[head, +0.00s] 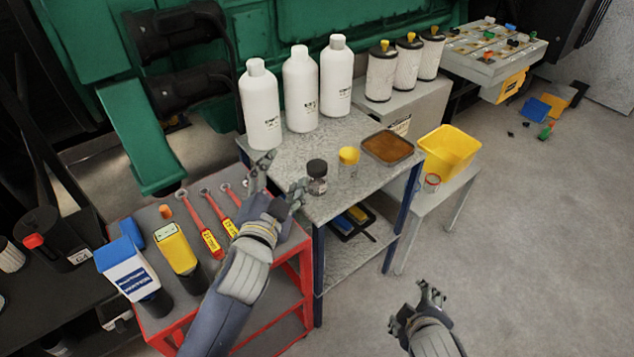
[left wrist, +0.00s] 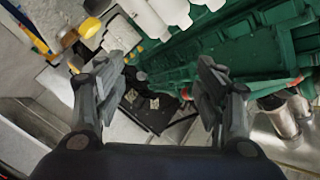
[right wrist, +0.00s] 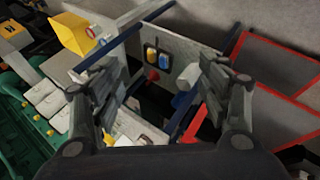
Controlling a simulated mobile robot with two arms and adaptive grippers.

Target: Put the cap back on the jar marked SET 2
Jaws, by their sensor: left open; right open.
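On the grey metal table (head: 335,205) stand a small clear jar with a black cap (head: 317,176) and a jar with a yellow cap (head: 348,160). A small jar with a red rim (head: 432,183) sits on the pale stand at right. The jar markings are too small to read, so I cannot tell which is SET 2. A loose orange cap-like piece (head: 166,211) lies on the red cart. My left gripper (head: 281,180) is open and empty, left of the black-capped jar and apart from it. My right gripper (head: 415,308) is open and empty over the floor.
Three white bottles (head: 301,90) line the table's back. A brown-filled tray (head: 388,148) lies at its right. A yellow bin (head: 449,150) stands beyond. The red cart (head: 270,285) carries red tools and containers.

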